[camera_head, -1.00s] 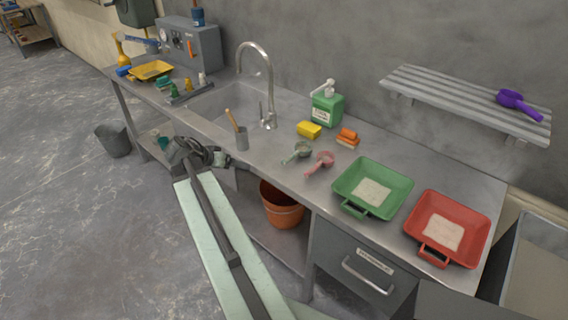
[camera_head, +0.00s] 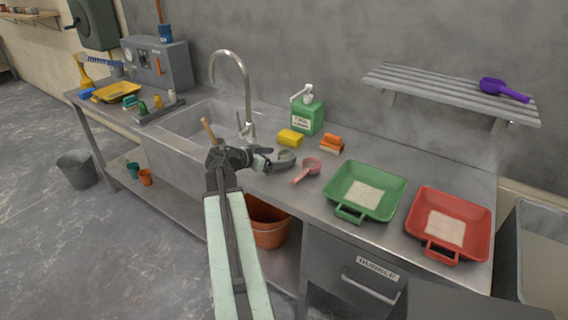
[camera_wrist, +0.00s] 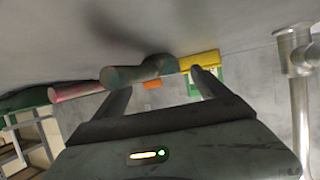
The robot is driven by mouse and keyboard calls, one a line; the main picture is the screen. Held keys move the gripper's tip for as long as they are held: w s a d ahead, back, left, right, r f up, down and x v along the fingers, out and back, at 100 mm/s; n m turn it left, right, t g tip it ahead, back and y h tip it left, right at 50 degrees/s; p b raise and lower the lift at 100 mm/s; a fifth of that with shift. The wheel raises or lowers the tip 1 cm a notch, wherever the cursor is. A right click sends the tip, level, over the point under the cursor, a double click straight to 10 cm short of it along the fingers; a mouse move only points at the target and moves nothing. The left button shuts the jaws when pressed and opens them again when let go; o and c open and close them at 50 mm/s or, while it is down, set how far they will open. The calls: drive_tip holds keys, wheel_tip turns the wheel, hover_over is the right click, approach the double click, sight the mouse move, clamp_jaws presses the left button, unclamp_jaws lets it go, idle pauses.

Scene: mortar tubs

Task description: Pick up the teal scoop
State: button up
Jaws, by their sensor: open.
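The teal scoop (camera_head: 287,155), a dull grey-green, lies on the steel counter beside a pink scoop (camera_head: 311,166). In the head view, my gripper (camera_head: 272,162) is close to it and partly covers it. In the wrist view, its dark green handle and rounded part (camera_wrist: 140,73) show just beyond the fingertips, with the pink scoop (camera_wrist: 78,91) to its left. My gripper (camera_wrist: 162,88) is open there, with nothing clearly between the fingers. I cannot tell whether a finger touches the scoop.
A yellow sponge (camera_head: 290,137), orange blocks (camera_head: 331,144) and a green soap bottle (camera_head: 308,116) stand behind the scoops. The sink and faucet (camera_head: 247,90) are left. Green (camera_head: 340,180) and red trays (camera_head: 472,212) are right. A purple scoop (camera_head: 504,89) lies on the shelf.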

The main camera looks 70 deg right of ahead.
sight(283, 156)
drive_tip(key=b+x, duration=0.1)
drive_tip(key=x, duration=0.3)
drive_tip(key=c, duration=1.6)
drive_tip(key=shift+o, duration=0.2)
drive_tip(key=shift+r, duration=0.1)
wheel_tip(283, 156, up, 10)
drive_tip(key=p, duration=1)
